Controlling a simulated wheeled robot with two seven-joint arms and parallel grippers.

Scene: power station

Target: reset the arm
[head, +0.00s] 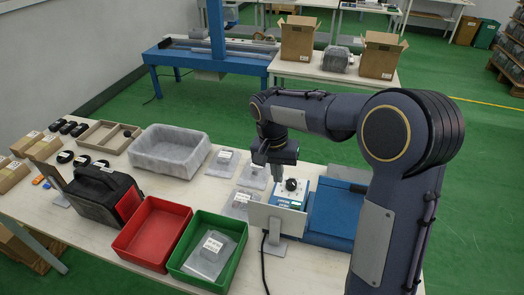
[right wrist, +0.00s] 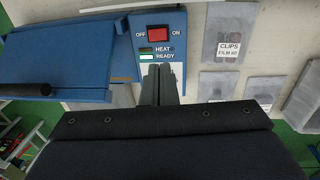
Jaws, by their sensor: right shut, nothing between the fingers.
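My right arm comes in from the right in the head view and bends down over the table. Its gripper (head: 276,174) points down beside the blue sealing machine (head: 332,212). In the right wrist view the two fingers (right wrist: 160,82) are pressed together with nothing between them. They overlap the lower edge of the machine's blue control panel (right wrist: 161,62) in that view; I cannot tell whether they touch it. The panel has a red OFF/ON switch (right wrist: 158,34) and HEAT and READY lamps, with READY lit green. My left gripper is not in view.
On the white table (head: 103,238) stand a red bin (head: 130,245), a green bin (head: 238,262) holding a clear pouch, a grey tray (head: 160,170) and a black-and-red case (head: 95,195). Flat pouches, one labelled CLIPS (right wrist: 228,35), lie beside the machine.

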